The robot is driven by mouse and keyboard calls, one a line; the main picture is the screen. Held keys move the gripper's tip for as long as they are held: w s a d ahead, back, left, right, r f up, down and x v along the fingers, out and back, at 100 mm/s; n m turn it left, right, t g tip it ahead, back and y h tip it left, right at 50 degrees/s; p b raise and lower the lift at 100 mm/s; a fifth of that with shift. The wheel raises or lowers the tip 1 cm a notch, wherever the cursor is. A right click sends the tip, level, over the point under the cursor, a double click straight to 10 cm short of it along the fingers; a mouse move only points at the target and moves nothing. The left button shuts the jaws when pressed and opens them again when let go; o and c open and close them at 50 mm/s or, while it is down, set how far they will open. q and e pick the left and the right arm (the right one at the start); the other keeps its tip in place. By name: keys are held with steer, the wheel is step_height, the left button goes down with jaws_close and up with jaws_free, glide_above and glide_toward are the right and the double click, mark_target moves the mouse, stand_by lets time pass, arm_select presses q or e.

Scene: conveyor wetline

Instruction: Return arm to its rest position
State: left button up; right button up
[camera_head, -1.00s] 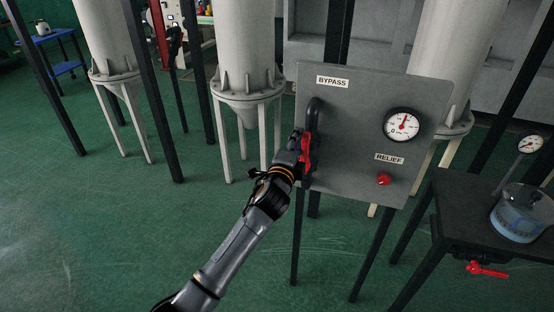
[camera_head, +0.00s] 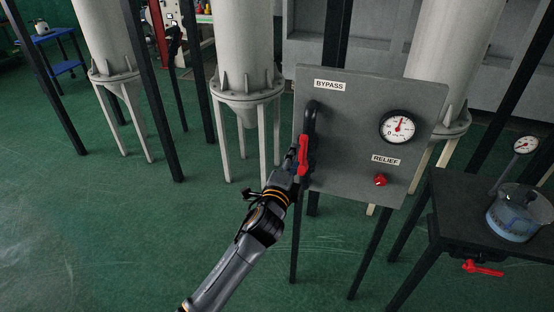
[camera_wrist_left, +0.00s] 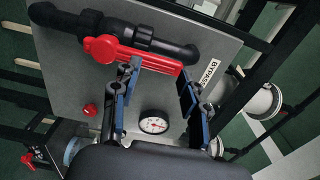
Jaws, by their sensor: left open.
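The grey panel (camera_head: 345,110) carries a black bypass pipe (camera_head: 311,115) with a red lever handle (camera_head: 303,155), which hangs along the pipe in the head view. My left gripper (camera_head: 291,161) is just left of and below the handle. In the left wrist view my left gripper (camera_wrist_left: 160,82) has its two blue-padded fingers spread apart with nothing between them. The red handle (camera_wrist_left: 140,59) lies beyond the fingertips there, along the black pipe (camera_wrist_left: 160,46). One fingertip overlaps the handle's edge; I cannot tell whether it touches. My right gripper is not in view.
The panel has a pressure gauge (camera_head: 397,127) and a red relief knob (camera_head: 380,180). A dark table (camera_head: 450,205) with a clear water vessel (camera_head: 515,215) stands at right. White tanks (camera_head: 247,50) and dark posts stand behind. Green floor (camera_head: 90,220) is open at left.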

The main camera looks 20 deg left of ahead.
arm_select(q)
steer(key=shift+s+a, duration=0.4)
steer(key=shift+s, duration=0.3)
steer(key=shift+f, duration=0.15)
steer(key=s+a+f+n+g, duration=0.1)
steer(key=s+f+n+g, duration=0.3)
steer(key=f, duration=0.9)
steer(key=s+a+f+n+g, duration=0.15)
steer(key=s+f, duration=0.45)
steer(key=f, duration=0.7)
steer(key=s+a+f+n+g, duration=0.25)
steer(key=s+f, duration=0.35)
steer(key=f, duration=0.7)
steer(key=s+a+f+n+g, duration=0.1)
steer(key=s+f+n+g, duration=0.15)
steer(key=s+f, duration=0.6)
steer(key=s+a+f+n+g, duration=0.1)
steer(key=s+f+g, duration=0.2)
steer(key=s+f, duration=0.55)
steer(key=s+a+f+n+g, duration=0.1)
steer(key=s+n, duration=0.1)
steer(key=s, duration=0.9)
steer(key=s+a+f+n+g, duration=0.1)
steer(key=s+f+n+g, duration=0.1)
steer(key=s, duration=1)
steer(key=shift+a+f+y, duration=0.2)
steer(key=shift+a+y, duration=0.1)
